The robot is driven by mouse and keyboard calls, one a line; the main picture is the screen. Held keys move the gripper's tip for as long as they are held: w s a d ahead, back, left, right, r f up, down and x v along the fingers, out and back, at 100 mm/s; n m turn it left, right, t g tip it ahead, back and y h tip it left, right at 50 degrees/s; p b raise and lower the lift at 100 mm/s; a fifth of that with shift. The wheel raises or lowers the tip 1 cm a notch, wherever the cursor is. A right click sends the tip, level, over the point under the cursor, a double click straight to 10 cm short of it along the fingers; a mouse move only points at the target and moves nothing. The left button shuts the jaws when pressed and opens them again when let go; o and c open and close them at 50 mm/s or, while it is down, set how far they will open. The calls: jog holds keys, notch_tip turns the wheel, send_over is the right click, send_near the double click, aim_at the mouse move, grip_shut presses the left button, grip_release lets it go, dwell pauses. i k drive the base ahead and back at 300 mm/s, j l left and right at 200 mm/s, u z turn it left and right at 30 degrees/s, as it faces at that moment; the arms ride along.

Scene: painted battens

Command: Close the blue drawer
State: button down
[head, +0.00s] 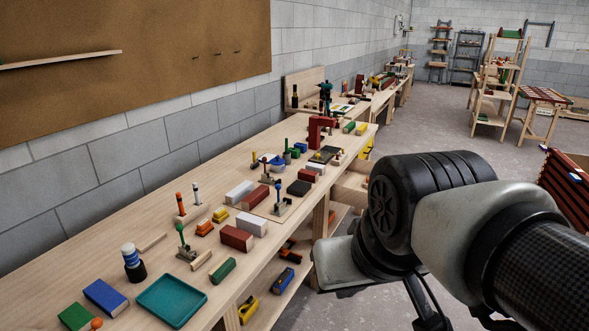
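I cannot make out a blue drawer in the head view. Under the far part of the long workbench (120,238), pale wooden box-like parts (350,190) show at the front side, partly hidden behind my arm. They may be drawers, but I see no blue front on them. A small yellow panel or object (367,149) sits just above them at the bench's edge. My arm fills the right and lower right of the view. My gripper's fingers do not show.
The bench top holds a teal tray (172,301), a red clamp-like tool (319,131) and several coloured blocks. A lower shelf carries a blue item (284,279) and a yellow one (248,309). Grey floor lies open beyond my arm.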

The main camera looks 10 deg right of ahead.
aim_at(351, 189)
jog(key=l, duration=0.55)
jog(key=i+l+z, duration=0.15)
jog(key=l, duration=0.95)
jog(key=l+z, duration=0.1)
jog(key=l, duration=0.4)
jog(key=i+z, duration=0.15)
jog(key=i, duration=1.05)
jog(key=i+j+z, duration=0.2)
jog(key=i, duration=1)
jog(key=i+l, duration=0.05)
jog(key=l, duration=0.05)
